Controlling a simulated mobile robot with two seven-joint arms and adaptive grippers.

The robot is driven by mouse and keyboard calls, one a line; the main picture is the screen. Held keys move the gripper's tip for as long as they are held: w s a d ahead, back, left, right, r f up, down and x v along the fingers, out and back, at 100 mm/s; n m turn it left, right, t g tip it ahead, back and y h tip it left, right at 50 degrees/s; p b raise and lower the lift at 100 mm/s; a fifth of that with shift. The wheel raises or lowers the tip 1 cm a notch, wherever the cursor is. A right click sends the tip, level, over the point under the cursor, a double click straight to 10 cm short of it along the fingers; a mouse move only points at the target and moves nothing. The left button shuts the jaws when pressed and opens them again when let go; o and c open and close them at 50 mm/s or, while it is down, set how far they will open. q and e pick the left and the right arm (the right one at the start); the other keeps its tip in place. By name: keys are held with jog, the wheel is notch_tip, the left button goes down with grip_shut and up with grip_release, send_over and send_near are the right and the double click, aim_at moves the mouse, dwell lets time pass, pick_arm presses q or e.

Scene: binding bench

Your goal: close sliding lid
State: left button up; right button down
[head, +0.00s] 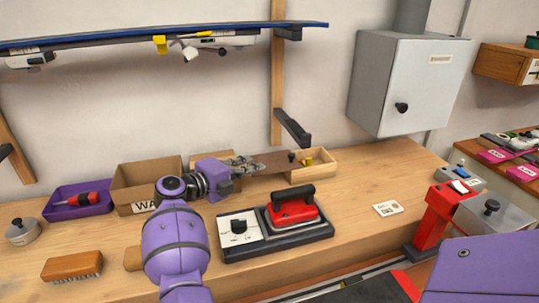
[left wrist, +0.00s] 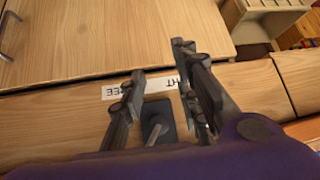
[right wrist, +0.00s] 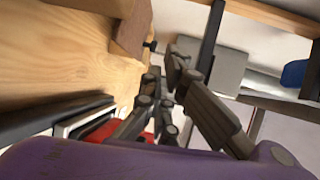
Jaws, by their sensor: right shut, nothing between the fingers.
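A small light wooden box (head: 322,166) stands at the back of the bench, with its dark brown sliding lid (head: 276,161) sticking out to its left. A black knob (head: 292,157) sits near the lid's right end. The box's right part is open and shows something yellow inside. In the right wrist view the lid (right wrist: 130,36) and knob (right wrist: 149,45) lie just beyond the fingertips. My right gripper (head: 252,165) is shut and empty at the lid's left end; contact is unclear. My left gripper (left wrist: 160,62) is open and empty before wooden drawer fronts.
A cardboard box (head: 140,180) and purple tray (head: 60,207) stand left of my right arm. A grey cabinet (head: 405,85) hangs above. The bench right of the box (head: 385,170) is clear.

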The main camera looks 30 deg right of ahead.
jog(key=p, duration=0.1)
send_near(290, 155)
jog(key=shift+g, duration=0.3)
jog(key=x, duration=0.6)
jog(key=shift+w+d+f, duration=0.1)
jog(key=shift+w+d, duration=0.05)
jog(key=shift+d, duration=0.1)
pick_arm(q)
jog(key=shift+w+d+r, duration=0.1)
jog(key=shift+d+r, duration=0.2)
jog(key=shift+r, duration=0.3)
